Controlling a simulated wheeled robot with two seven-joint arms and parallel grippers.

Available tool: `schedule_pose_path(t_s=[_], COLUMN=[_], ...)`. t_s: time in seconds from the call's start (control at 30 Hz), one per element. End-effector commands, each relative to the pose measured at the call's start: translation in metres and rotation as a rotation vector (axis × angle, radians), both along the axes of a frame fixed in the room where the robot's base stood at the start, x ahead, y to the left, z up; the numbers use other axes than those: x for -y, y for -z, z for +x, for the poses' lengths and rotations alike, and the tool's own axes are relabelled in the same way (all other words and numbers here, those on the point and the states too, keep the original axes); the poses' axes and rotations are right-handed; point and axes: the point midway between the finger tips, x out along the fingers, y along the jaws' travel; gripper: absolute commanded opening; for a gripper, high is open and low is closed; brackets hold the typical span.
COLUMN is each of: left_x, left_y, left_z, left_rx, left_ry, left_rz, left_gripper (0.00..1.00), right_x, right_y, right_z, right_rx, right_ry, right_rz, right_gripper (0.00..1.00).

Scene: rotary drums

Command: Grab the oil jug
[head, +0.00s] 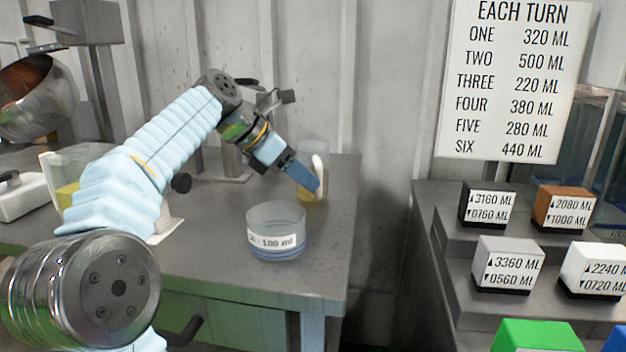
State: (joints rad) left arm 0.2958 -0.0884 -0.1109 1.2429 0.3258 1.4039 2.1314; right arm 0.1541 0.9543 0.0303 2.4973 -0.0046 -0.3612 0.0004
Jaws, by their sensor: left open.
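The oil jug (311,161) is a clear vessel with yellowish liquid low in it and a pale handle (318,175). It stands upright at the back right of the grey table. My left gripper (314,186) reaches in from the left, with its blue fingers at the jug's front and beside the handle. The fingers overlap the jug in the head view, and I cannot tell whether they touch it. The left gripper is open. My right gripper is not in view.
A clear round container (275,222) labelled 100 ml stands on the grey table (215,262) in front of the jug. A metal drum (38,100) is at the left. Labelled blocks, including an orange-topped one (564,208), stand on steps at the right. A sign (507,80) hangs behind.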

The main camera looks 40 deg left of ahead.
Motion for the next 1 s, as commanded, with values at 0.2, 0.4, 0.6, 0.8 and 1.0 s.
schedule_pose_path(t_s=[0.2, 0.4, 0.6, 0.8, 1.0], left_x=[0.014, 0.019, 0.019, 0.019, 0.019], left_y=[0.027, 0.036, 0.036, 0.036, 0.036], left_z=[0.019, 0.028, 0.028, 0.028, 0.028], left_rx=[-0.003, 0.0, 0.0, -0.001, -0.001], left_ry=[0.003, 0.001, 0.001, 0.001, 0.001], left_rz=[-0.001, -0.001, -0.001, 0.0, 0.0], left_gripper=[0.45, 0.45, 0.4, 0.09, 0.0], right_x=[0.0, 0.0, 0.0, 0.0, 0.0], right_y=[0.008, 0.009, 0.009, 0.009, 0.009], right_z=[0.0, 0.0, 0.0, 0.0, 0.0], right_rx=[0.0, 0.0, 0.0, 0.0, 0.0], right_ry=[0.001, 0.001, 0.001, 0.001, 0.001], right_rz=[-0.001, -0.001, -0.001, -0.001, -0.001], right_gripper=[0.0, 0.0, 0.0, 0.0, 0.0])
